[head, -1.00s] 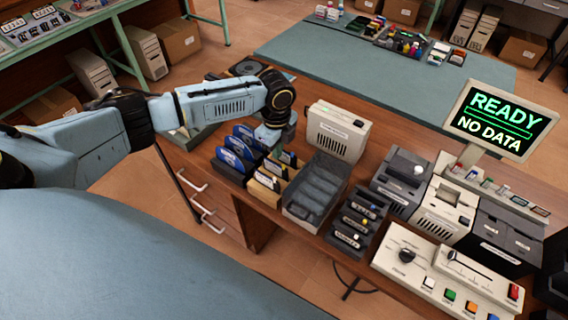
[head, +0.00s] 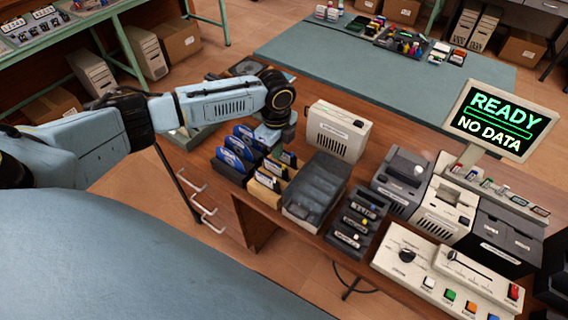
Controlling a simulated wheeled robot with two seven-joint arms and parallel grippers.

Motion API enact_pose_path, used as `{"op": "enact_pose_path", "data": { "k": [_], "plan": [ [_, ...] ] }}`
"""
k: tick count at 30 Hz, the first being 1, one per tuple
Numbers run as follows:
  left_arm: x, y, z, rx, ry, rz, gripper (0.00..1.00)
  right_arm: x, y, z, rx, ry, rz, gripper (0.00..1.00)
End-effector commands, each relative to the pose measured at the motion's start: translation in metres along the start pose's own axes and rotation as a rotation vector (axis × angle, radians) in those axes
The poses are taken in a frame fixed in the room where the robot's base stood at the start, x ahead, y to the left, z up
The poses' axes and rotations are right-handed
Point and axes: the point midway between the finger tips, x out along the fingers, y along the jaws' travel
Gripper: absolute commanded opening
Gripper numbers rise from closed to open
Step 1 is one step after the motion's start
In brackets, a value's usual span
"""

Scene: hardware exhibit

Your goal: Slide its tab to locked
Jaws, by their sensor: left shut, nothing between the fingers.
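My left gripper (head: 266,139) points down over the back of a rack of blue disk-like cards (head: 238,150), close to the cards in the neighbouring tan rack (head: 268,178). It is shut with nothing seen in it, and its fingertips are partly hidden by the wrist and cards. The cards stand upright, and any sliding tab on them is too small to make out. I cannot tell whether the gripper touches a card. My right gripper is not in view.
A grey bin (head: 318,188), a beige box (head: 338,132) and a dark switch rack (head: 356,220) stand close to the right of the cards. A control panel (head: 440,270) and a screen reading READY, NO DATA (head: 502,120) are further right. The blue-grey mat (head: 370,72) behind has bare room.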

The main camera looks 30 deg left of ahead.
Motion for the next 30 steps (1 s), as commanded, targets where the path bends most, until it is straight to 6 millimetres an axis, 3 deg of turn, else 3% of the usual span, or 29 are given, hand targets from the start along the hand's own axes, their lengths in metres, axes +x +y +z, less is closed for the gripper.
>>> {"op": "enact_pose_path", "data": {
  "k": [30],
  "plan": [
    [0.0002,0.0,-0.002,0.0,0.0,0.0,0.0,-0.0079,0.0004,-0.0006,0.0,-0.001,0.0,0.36]
  ]
}}
